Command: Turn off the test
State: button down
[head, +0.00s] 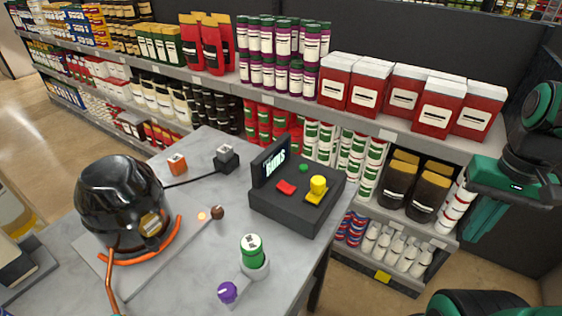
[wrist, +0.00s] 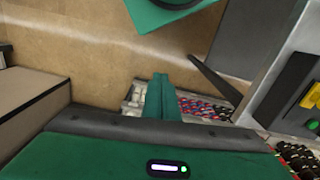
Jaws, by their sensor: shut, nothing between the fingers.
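A dark control box (head: 290,212) sits on the right part of the grey table. It has an upright display (head: 271,162) with lit characters that I cannot read surely. On its top are a red switch (head: 286,187), a small green button (head: 304,168) and a yellow knob (head: 318,185) on a yellow base. My gripper (head: 478,225) is at the right, away from the box and off the table's side, shut and empty, fingers pointing down. In the wrist view its closed green fingers (wrist: 160,98) show in the middle, and part of the box (wrist: 300,78) is at the right edge.
On the table (head: 190,265) are a black glossy vessel (head: 123,203) with an orange hose (head: 150,252), a green-topped cylinder (head: 252,250), a purple knob (head: 228,292), an orange block (head: 177,163) and a dark plug-like block (head: 226,157). Stocked shelves (head: 270,97) stand behind.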

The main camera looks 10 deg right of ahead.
jog(key=shift+s+d+r, duration=0.1)
jog(key=w+a+r+n, duration=0.4)
jog(key=w+n, duration=0.3)
jog(key=n, duration=0.1)
notch_tip(320, 180, up, 10)
jog(key=f+n+t+y, duration=0.1)
jog(key=n, duration=2.6)
send_over(283, 183)
jog(key=s+d, duration=0.1)
jog(key=d, duration=0.1)
jog(key=shift+s+a+r, duration=0.2)
jog(key=shift+r, duration=0.05)
jog(key=f, duration=0.9)
jog(key=w+a+f, duration=0.1)
jog(key=f, duration=0.4)
jog(key=shift+a, duration=0.1)
